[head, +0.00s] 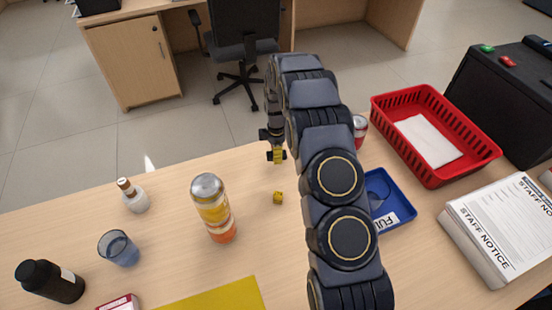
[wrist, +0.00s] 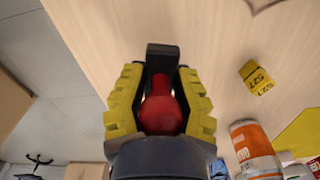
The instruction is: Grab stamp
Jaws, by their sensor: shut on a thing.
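The stamp (wrist: 163,112) has a red rounded handle and a black block-shaped end. In the wrist view it sits between the yellow ridged pads of my gripper (wrist: 160,88), which is shut on its red handle. The black end points away from the wrist, over the wooden counter. In the head view my gripper (head: 277,156) is near the counter's far edge, and the stamp cannot be made out there. I cannot tell whether the stamp touches the counter.
A yellow numbered block (head: 278,197) lies close by on the counter. A tall orange-and-yellow can (head: 213,208) stands to its left. A blue tray (head: 395,215), a red basket (head: 480,158) and a notice stack (head: 490,225) are to the right.

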